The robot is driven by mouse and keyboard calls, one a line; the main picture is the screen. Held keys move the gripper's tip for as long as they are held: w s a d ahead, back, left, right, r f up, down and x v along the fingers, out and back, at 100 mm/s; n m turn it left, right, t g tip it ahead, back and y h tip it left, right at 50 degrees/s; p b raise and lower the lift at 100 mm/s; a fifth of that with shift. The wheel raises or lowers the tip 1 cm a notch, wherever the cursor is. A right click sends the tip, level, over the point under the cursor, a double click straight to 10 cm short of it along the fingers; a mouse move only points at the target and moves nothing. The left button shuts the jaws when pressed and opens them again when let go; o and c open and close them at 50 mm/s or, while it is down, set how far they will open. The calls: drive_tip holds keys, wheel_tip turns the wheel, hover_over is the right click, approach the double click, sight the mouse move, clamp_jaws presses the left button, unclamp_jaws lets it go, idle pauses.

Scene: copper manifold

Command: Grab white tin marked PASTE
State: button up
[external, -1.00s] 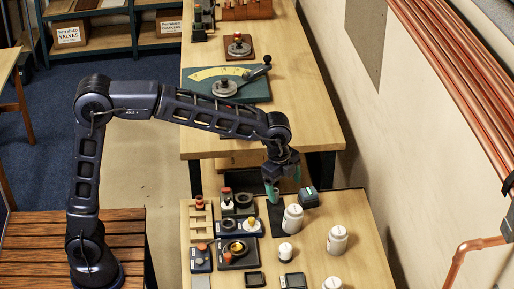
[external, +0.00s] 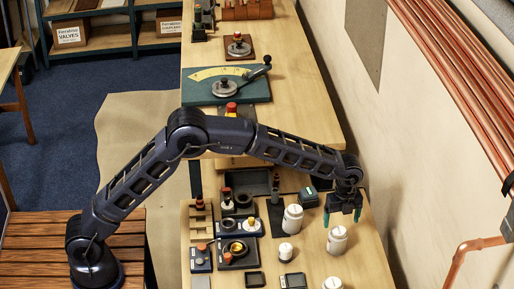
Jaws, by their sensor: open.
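Several white tins stand on the near table: one (external: 337,241) right below my gripper, one (external: 292,219) to its left, a smaller one (external: 286,252) nearer the camera, and one (external: 332,284) cut by the bottom edge. They bear dark print too small to read, so I cannot tell which is marked PASTE. My gripper (external: 342,218) points down with its teal fingers apart, open and empty. It is above or just behind the first tin's lid; the exact gap is unclear.
A dark green box (external: 308,197) sits left of my gripper. Dark trays and blocks (external: 238,250) with round parts crowd the table's left half. The wall (external: 385,150) is close on the right. The wood right of the tins is clear.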

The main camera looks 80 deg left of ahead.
sight(340, 230)
wheel_tip(340, 230, down, 6)
drive_tip(key=shift+r, duration=0.25)
drive_tip(key=shift+s+d+f, duration=0.1)
drive_tip(key=shift+d+f, duration=0.05)
drive_tip(key=shift+f, duration=1.2)
drive_tip(key=shift+s+d+f, duration=0.1)
drive_tip(key=shift+f, duration=1.25)
drive_tip(key=c, duration=1.3)
